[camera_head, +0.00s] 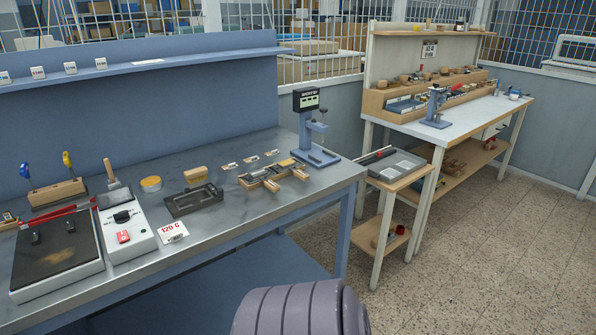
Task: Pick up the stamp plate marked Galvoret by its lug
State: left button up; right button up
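I cannot pick out the stamp plate marked Galvoret; no such marking is readable from here. A wooden holder (244,183) with small metal pieces in it sits near the right end of the blue bench (215,223). Several small printed cards (230,166) lie in a row behind it; their text is too small to read. Neither of my grippers is in view. A grey ribbed rounded part at the bottom middle looks like a piece of my own arm.
A blue stand press (316,153) with a black display stands right of the holder. A dark metal frame (193,199), a control box (127,231) and a hot plate (58,262) lie to the left. A second workbench (474,119) stands at the right, with open floor (480,260) before it.

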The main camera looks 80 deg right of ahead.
aim_at(289, 163)
jog(key=z, duration=0.85)
jog(key=k+l+z, duration=0.1)
jog(key=z, duration=0.3)
jog(key=l+z, duration=0.1)
jog(key=z, duration=0.75)
jog(key=l+z, duration=0.1)
jog(key=z, duration=0.3)
